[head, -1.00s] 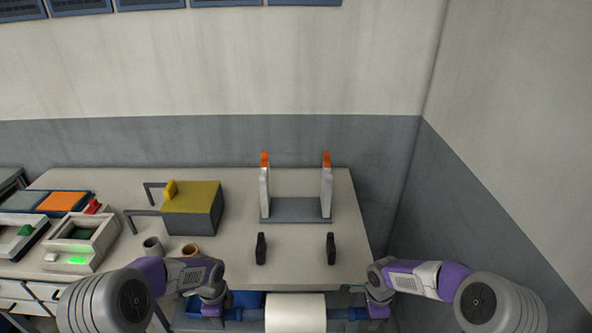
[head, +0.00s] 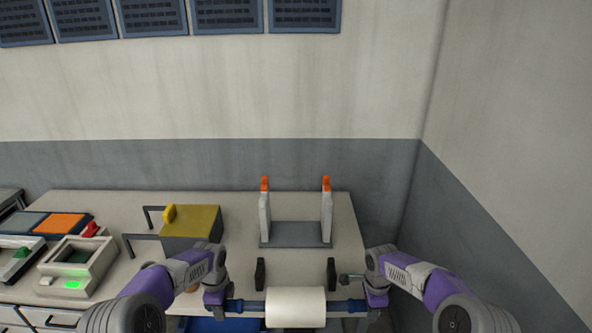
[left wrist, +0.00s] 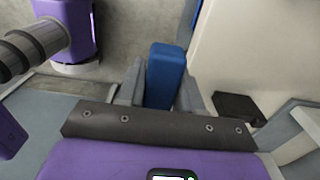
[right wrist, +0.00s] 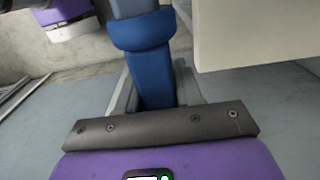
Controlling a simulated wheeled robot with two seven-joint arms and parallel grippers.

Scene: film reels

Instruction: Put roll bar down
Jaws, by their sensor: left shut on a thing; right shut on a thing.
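The roll bar is a blue bar (head: 344,306) through a white film roll (head: 296,307), held level at the table's front edge in the head view. My left gripper (head: 218,305) is shut on the bar's left end, which also shows blue between the fingers in the left wrist view (left wrist: 165,75). My right gripper (head: 376,305) is shut on its right end, with the blue bar and collar in the right wrist view (right wrist: 150,70). Two small black supports (head: 260,274) (head: 331,273) stand on the table just beyond the roll. A stand with white, orange-tipped uprights (head: 326,215) is farther back.
The table (head: 350,230) is clear between the black supports and the stand. A yellow-topped grey box (head: 190,222) is left of the stand. A device with a green light (head: 75,270) is at the left. A blue bin (head: 205,325) is below the front edge.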

